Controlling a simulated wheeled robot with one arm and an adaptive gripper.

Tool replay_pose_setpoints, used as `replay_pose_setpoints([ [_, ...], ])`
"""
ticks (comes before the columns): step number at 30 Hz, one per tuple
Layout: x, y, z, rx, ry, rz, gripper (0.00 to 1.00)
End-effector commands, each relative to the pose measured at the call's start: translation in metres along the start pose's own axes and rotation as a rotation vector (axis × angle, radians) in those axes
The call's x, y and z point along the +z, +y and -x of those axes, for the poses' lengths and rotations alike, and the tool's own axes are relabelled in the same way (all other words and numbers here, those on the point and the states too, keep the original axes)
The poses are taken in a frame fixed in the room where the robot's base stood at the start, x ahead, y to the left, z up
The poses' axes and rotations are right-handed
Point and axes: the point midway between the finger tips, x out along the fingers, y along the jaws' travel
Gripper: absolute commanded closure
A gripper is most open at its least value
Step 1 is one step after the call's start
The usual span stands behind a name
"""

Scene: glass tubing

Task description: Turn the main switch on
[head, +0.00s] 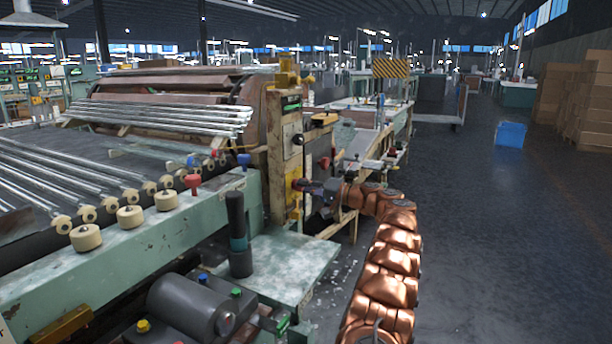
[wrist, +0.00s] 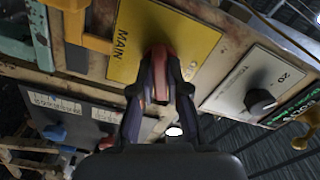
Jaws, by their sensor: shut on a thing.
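The main switch (wrist: 161,72) has a reddish handle on a yellow plate (wrist: 125,68) marked MAIN in the wrist view. My gripper (wrist: 160,62) is shut on the handle, with one finger on each side. The fingers hide much of the handle, and I cannot read its position. In the head view, my gripper (head: 306,187) reaches from the right to the yellow plate (head: 293,190) on the front of the worn, cream-coloured machine post. The switch itself is too small and covered to make out there.
In the wrist view a black knob (wrist: 260,101) on a white plate sits right of the switch, and a yellow bracket (wrist: 75,22) to its left. A grey panel (wrist: 75,110) carries blue and red knobs. In the head view, open floor (head: 480,250) lies right of my arm.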

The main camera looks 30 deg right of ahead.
Motion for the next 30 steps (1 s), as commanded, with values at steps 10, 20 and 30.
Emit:
replay_pose_setpoints([
  [10, -0.0008, -0.004, -0.0012, 0.001, -0.003, -0.274, 1.0],
  [20, 0.0002, -0.0011, -0.0009, 0.001, -0.002, -0.409, 1.0],
  [30, 0.0007, 0.0005, -0.0009, 0.0, -0.001, -0.437, 1.0],
])
